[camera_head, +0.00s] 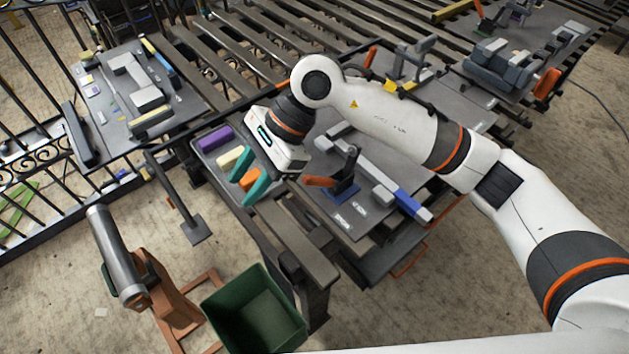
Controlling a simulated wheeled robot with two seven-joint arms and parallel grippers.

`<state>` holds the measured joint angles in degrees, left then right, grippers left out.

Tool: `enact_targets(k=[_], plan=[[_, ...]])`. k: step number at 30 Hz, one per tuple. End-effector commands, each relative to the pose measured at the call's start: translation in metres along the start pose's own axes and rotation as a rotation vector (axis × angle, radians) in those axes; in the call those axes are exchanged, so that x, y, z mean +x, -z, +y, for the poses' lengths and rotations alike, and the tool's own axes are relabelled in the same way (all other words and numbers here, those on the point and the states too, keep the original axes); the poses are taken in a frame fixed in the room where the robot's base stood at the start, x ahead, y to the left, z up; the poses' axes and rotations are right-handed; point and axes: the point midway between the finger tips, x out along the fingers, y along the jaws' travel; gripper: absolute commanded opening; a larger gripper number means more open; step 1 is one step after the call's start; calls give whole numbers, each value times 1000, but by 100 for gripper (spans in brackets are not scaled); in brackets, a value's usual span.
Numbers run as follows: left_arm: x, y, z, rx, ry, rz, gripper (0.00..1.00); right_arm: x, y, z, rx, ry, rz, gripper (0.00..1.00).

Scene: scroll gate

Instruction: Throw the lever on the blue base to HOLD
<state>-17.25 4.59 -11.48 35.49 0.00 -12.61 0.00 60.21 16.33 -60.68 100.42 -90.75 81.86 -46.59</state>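White labels (341,222) lie on the plate in front of the base, too small to read. My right gripper (244,186) is left of the lever, apart from it, over a tray of blocks. Its two teal fingers are spread. An orange block (250,178) shows between them; I cannot tell whether they touch it. My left gripper is not in view.
The grey tray (206,166) also holds a purple block (215,139) and a cream block (231,157). A grey bar with a blue end (408,201) lies right of the lever. A green bin (254,311) stands on the floor. My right arm spans above the plate's back.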

Motion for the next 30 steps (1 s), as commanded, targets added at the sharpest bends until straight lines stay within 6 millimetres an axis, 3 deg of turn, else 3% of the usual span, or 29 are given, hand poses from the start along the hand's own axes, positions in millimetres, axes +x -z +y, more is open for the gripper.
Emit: enact_targets(k=[1, 3, 6, 9, 12, 17, 30], plan=[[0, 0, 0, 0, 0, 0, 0, -13, -24, 4, -38, 18, -160, 38], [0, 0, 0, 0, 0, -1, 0, -32, -53, 7, -69, 50, -347, 38], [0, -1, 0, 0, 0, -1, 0, -60, -81, 10, -83, 86, -543, 38], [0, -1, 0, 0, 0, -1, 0, -77, -96, 10, -82, 112, -651, 38], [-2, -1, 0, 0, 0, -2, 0, -82, -102, 9, -79, 121, -690, 38], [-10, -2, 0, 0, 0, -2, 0, -68, -114, 6, -78, 127, -688, 38], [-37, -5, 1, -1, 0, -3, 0, -5, -164, 0, -78, 124, -685, 38]])
